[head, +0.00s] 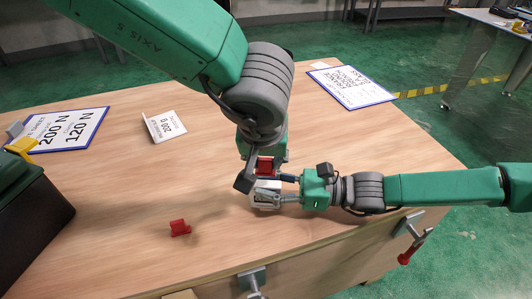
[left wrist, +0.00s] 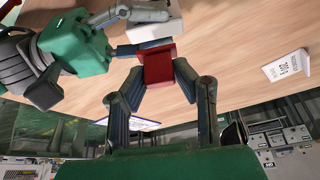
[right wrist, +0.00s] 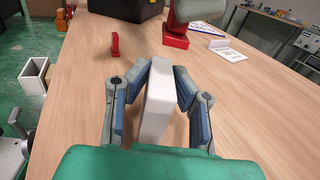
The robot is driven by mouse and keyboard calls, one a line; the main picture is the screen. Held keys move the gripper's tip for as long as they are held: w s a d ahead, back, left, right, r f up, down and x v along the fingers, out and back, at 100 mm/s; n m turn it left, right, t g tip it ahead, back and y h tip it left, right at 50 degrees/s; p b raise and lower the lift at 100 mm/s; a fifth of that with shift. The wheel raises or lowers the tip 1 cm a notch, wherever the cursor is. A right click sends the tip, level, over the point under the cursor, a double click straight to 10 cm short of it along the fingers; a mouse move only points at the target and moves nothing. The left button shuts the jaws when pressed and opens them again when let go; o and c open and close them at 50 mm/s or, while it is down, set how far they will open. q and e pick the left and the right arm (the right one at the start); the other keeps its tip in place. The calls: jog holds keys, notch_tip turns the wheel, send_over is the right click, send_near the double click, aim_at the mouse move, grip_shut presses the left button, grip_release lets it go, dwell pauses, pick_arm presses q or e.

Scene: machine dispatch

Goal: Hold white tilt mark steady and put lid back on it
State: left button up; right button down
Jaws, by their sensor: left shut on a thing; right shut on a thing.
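The white tilt mark (head: 264,196) is a small white block near the front middle of the wooden table. It also shows in the right wrist view (right wrist: 157,103), upright between the fingers. My right gripper (head: 284,190) comes in from the right and is shut on it. The red lid (head: 265,165) is just behind the mark in the head view. My left gripper (left wrist: 160,80) is shut on the red lid, which shows between its fingers (left wrist: 159,68). In the right wrist view the lid (right wrist: 175,38) looks beyond the mark. Whether they touch I cannot tell.
A separate red piece (head: 180,228) stands on the table to the left. A small white 200 g card (head: 165,126) and two larger sign boards (head: 68,129) (head: 350,88) lie farther back. A dark case (head: 35,225) is at left. Clamps (head: 253,280) grip the front edge.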

aim_at(265, 168)
pick_arm(q)
jog(key=shift+f, duration=0.1)
dwell(0.4)
jog(key=shift+f, duration=0.8)
jog(key=shift+f, duration=0.65)
jog(key=o, duration=0.8)
jog(key=v, duration=1.2)
jog(key=shift+d, duration=0.1)
